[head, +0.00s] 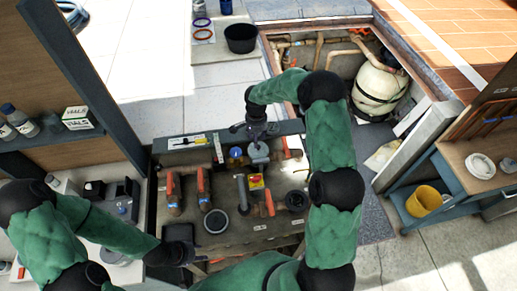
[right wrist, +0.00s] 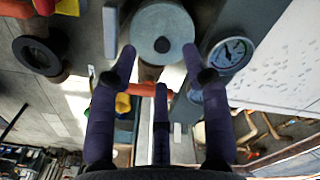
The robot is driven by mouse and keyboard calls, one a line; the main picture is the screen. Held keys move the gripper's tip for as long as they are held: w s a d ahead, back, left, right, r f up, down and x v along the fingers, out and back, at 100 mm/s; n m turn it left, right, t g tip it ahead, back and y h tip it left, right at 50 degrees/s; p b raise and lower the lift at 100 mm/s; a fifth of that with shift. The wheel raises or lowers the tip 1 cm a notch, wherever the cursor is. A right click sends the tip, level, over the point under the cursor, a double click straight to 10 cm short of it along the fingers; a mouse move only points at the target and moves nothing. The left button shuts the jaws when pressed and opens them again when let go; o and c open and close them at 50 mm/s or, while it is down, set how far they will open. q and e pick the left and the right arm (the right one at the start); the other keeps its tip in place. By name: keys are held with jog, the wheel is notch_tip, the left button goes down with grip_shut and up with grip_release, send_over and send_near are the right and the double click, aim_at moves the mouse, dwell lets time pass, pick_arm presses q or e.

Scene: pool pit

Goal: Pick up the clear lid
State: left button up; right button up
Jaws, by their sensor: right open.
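A pale grey round disc with a dark spot near its middle, which looks like the clear lid (right wrist: 160,28), is at the top of the right wrist view. It appears in the head view as a small greyish round piece (head: 259,151) on the bench's far side. My right gripper (head: 257,131) is just over it at the far edge. In the right wrist view my right gripper (right wrist: 160,62) has its fingers spread and empty, with the disc beyond the tips. My left gripper (head: 182,247) is low by the bench's near left; its jaws are unclear.
A round gauge (right wrist: 231,52) stands close beside the disc. The bench (head: 270,228) holds orange-handled valves (head: 171,188), a dark ring (head: 216,221) and a yellow-red item (head: 256,182). The open pit (head: 340,62) with pipes and a white tank (head: 380,88) lies behind.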

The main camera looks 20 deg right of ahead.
aim_at(258, 149)
jog(key=shift+w+d+f, duration=0.1)
jog(key=shift+d+f, duration=0.2)
jog(key=shift+f, duration=0.4)
jog(key=shift+d+f, duration=0.1)
jog(key=shift+f, duration=0.2)
jog(key=shift+f+p, duration=0.4)
jog(key=shift+p, duration=0.1)
notch_tip(258, 149, down, 3)
jog(key=shift+d+r+p, duration=0.1)
jog(key=shift+p, duration=0.45)
jog(key=shift+w+f, duration=0.1)
jog(key=shift+f, duration=0.35)
jog(key=c, duration=0.3)
grip_shut()
